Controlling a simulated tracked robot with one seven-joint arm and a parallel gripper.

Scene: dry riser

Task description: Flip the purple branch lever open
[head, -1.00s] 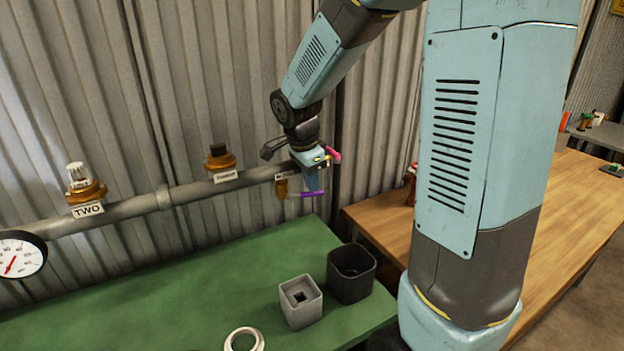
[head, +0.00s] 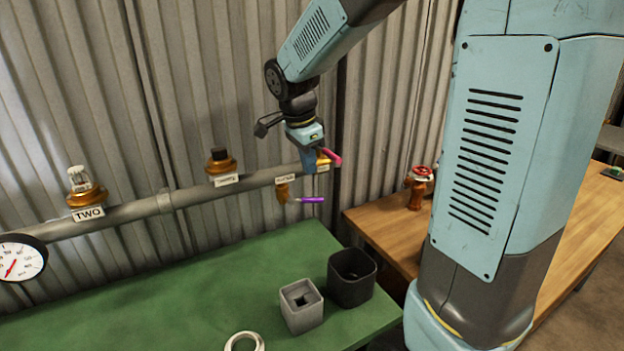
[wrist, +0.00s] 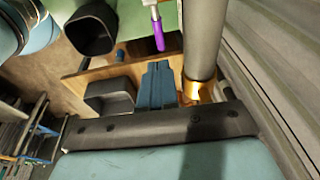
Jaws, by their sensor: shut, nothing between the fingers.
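The purple branch lever (head: 312,200) sticks out to the right from a small brass valve (head: 283,192) hanging under the grey pipe. Its purple sleeve and pale stem also show at the top of the wrist view (wrist: 158,36), beside the pipe. My gripper (head: 310,171) points down at the pipe's right end, its blue fingers shut and empty. In the head view the fingertips are above the purple lever, apart from it. In the wrist view the fingers (wrist: 157,82) are below the lever with a gap between.
A pink lever (head: 332,158) on a brass fitting sits right beside my fingers at the pipe end. The grey pipe (head: 195,195) carries brass fittings and a gauge (head: 20,258).

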